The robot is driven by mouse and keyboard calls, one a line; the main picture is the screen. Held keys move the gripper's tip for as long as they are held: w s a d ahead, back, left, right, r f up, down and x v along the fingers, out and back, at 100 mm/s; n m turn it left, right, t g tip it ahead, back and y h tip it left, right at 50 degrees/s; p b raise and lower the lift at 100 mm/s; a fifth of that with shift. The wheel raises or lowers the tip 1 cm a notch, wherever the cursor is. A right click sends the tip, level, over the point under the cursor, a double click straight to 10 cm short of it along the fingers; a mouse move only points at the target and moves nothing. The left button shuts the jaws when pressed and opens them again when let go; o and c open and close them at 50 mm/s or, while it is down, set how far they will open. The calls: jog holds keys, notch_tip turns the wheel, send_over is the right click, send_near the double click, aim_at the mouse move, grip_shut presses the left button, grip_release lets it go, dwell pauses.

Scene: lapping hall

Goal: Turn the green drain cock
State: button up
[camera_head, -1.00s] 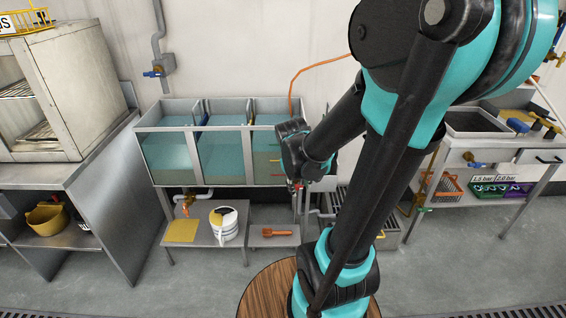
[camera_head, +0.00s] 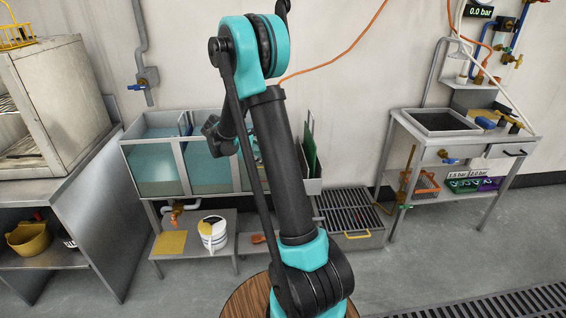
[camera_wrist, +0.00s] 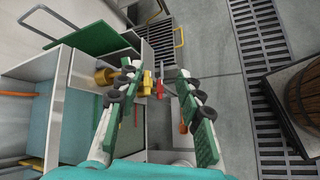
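A small green handle (camera_head: 407,207) shows low on the brass pipe beside the left leg of the right-hand sink bench; it is too small to tell its setting. My gripper (camera_wrist: 158,73) is open in the wrist view, its two green-and-black padded fingers apart. A small red handle (camera_wrist: 160,82) and a yellow one (camera_wrist: 147,81) show between and beyond the fingertips; I see no contact with them. No green cock is clear in the wrist view. In the head view my arm hides part of the tanks, and my fingers cannot be made out.
Water tanks (camera_head: 156,165) stand along the wall, with a low table (camera_head: 225,248) and white bucket (camera_head: 213,233) before them. A green board (camera_wrist: 95,27) rises beside them. A floor grate (camera_head: 350,215) lies between tanks and sink bench (camera_head: 447,145). Floor at right is mostly clear.

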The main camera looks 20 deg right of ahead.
jog(key=w+a+f+n+g+h, duration=0.2)
jog(key=w+a+f+h, duration=0.15)
jog(key=w+f, duration=0.2)
jog(key=w+a+f+n+g+h, duration=0.2)
jog(key=w+a+f+h, duration=0.1)
jog(key=w+f+h, duration=0.3)
jog(key=shift+y, duration=0.85)
jog(key=d, duration=0.5)
jog(key=s+d, duration=0.1)
jog(key=d, duration=0.5)
jog(key=s+d+r, duration=0.1)
jog(key=d, duration=0.5)
jog(key=shift+s+d+r, duration=0.1)
jog(key=shift+s+d, duration=0.05)
jog(key=shift+s, duration=0.05)
jog(key=shift+c, duration=0.5)
grip_shut()
